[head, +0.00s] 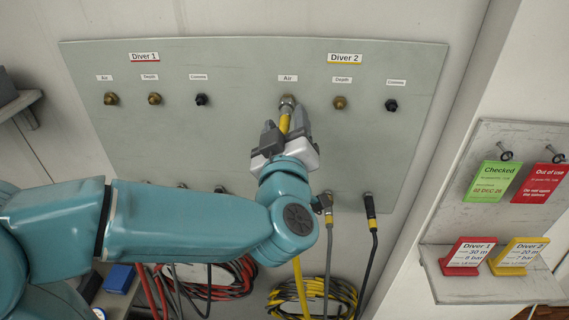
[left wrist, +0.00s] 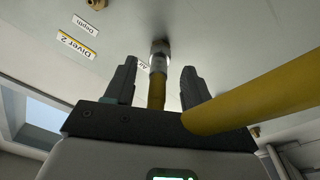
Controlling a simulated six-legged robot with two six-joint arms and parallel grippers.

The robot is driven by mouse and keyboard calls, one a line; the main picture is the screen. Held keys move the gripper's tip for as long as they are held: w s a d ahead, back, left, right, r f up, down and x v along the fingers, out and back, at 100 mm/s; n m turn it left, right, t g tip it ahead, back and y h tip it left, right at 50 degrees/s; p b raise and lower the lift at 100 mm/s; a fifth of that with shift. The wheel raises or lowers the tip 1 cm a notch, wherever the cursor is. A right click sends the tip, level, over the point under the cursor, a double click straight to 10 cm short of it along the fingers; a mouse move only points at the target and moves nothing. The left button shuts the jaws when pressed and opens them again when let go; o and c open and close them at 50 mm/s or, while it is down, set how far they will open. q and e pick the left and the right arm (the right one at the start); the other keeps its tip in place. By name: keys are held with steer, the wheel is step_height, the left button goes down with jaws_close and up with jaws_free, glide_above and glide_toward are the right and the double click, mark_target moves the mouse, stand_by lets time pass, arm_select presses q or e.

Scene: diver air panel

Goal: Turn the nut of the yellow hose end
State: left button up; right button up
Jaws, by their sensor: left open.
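The yellow hose end (head: 285,122) is at the Air port under the Diver 2 label, with its metal nut (head: 288,102) against the panel fitting. In the left wrist view the silver nut (left wrist: 159,52) meets the panel, with the yellow hose (left wrist: 156,92) behind it. My left gripper (head: 284,119) is open, its fingers on either side of the hose end. In the left wrist view (left wrist: 158,78) gaps show between both fingers and the hose end. The fingers partly hide the hose in the head view. My right gripper is out of view.
The grey panel (head: 240,60) also has Depth (head: 340,103) and Comms (head: 391,105) fittings at right. Dark hose ends (head: 370,206) hang below, above coiled hoses (head: 315,296). A shelf (head: 440,287) with tags stands at right. Yellow hose (left wrist: 250,105) crosses close to the wrist camera.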

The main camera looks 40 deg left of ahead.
arm_select(q)
steer(key=b+v, duration=0.2)
steer(key=v, duration=1.1)
steer(key=shift+s, duration=0.3)
steer(key=shift+d, duration=0.15)
